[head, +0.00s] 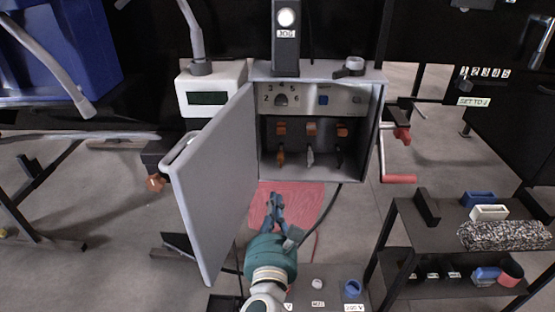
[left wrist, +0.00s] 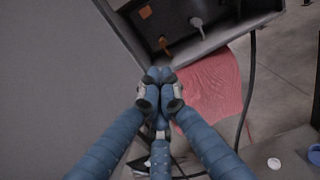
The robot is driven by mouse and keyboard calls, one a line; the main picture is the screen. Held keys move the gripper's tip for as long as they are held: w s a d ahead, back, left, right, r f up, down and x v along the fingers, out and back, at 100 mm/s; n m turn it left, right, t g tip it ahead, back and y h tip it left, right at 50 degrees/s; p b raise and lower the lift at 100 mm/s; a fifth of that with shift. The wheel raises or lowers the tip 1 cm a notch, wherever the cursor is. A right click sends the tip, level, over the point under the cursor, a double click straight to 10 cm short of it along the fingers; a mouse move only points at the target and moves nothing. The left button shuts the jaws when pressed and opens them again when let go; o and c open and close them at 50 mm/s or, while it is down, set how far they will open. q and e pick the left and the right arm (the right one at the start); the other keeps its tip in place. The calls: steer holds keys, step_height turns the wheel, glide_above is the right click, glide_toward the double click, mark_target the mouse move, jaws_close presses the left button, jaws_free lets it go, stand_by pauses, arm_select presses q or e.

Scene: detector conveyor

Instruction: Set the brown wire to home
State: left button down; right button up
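The grey control box (head: 374,120) stands open, its door (head: 212,190) swung out to the left. Inside, a brown wire end (head: 281,156) hangs at the left, beside a white one (head: 310,157) and a dark one (head: 339,157). Orange blocks (head: 281,128) sit above them. The brown wire end also shows in the left wrist view (left wrist: 164,45). My left gripper (head: 275,198) is below and in front of the box, apart from the wires. Its blue fingertips (left wrist: 160,73) are together, with nothing visible between them. My right gripper is not in view.
The open door is close on the left of my left arm. A red mat (head: 312,199) lies on the floor below the box. A dark cable (head: 329,211) hangs at the right. A labelled panel (head: 335,284) is low in front, and a shelf (head: 432,237) stands right.

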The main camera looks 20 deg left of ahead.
mark_target(281, 156)
arm_select(q)
steer(key=shift+s+r, duration=0.1)
steer(key=shift+s, duration=0.1)
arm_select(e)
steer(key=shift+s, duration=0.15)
arm_select(q)
steer(key=shift+w, duration=0.1)
